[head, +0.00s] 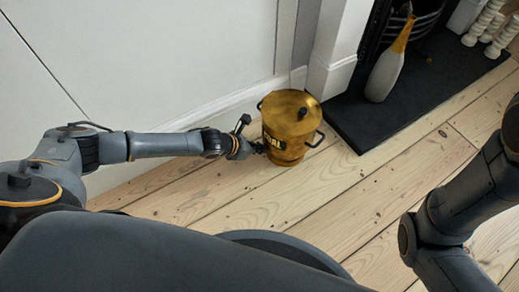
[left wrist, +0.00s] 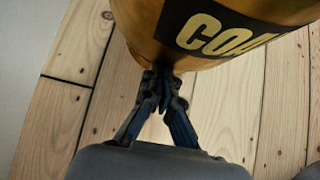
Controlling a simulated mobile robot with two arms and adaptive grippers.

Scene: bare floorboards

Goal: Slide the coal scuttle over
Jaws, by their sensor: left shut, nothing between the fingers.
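The coal scuttle (head: 290,122) is a brass-coloured lidded bucket with dark side handles and a black label. It stands upright on the floorboards near the white wall. In the left wrist view the scuttle (left wrist: 220,22) fills the top, with part of its "COAL" label showing. My left gripper (head: 256,147) is at the scuttle's lower left side. In the left wrist view the gripper's (left wrist: 162,75) fingers are together, with nothing between them, and their tips are at the scuttle's lower wall; I cannot tell whether they touch it. My right gripper is out of view; only my right arm shows.
A dark hearth slab (head: 385,118) lies right of the scuttle, with a grey and yellow bottle-shaped vase (head: 386,72) on it. White turned candlesticks (head: 484,22) stand at the top right. A white skirting board (head: 225,106) runs behind the scuttle. Floorboards in front are clear.

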